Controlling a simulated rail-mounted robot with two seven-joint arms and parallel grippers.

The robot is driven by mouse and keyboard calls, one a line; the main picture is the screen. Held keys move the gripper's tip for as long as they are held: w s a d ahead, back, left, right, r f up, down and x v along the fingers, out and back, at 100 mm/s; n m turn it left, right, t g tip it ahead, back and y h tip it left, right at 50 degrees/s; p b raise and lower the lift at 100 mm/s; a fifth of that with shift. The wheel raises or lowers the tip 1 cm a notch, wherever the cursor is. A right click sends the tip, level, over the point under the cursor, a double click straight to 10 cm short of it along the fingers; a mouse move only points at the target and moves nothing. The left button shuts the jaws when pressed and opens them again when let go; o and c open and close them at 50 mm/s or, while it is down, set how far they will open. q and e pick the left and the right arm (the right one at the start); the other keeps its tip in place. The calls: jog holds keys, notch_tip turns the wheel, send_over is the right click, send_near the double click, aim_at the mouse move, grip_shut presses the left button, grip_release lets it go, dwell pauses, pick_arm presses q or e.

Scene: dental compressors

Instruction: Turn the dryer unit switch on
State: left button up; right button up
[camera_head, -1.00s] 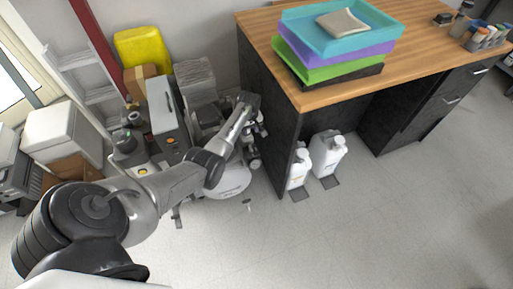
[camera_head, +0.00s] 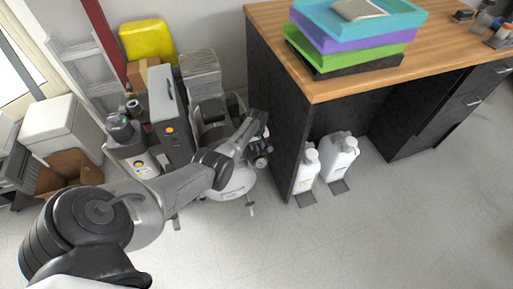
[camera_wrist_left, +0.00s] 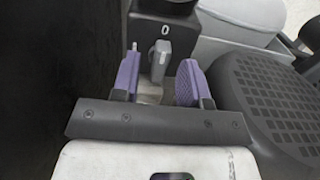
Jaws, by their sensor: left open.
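In the left wrist view, a grey switch lever (camera_wrist_left: 160,52) stands on a dark box (camera_wrist_left: 168,20) with a white "0" mark above it. The lever stands roughly upright toward the "0". My left gripper (camera_wrist_left: 160,74) is open, with one purple finger on each side of the lever. Clear gaps show on both sides, and the lever is not gripped. In the head view, my left gripper (camera_head: 262,149) is at the machines beside the desk's dark side panel. The switch is too small or hidden to make out there. My right gripper is not in view.
A wooden-topped desk (camera_head: 345,85) with stacked trays (camera_head: 355,42) stands close right of my gripper. White jugs (camera_head: 340,158) stand on the floor under it. A tall grey unit (camera_head: 168,110) and a yellow container (camera_head: 147,40) are to the left. The front floor is clear.

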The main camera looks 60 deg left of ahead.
pick_arm(q)
jog(key=shift+f, duration=0.3)
grip_shut()
dwell(0.3)
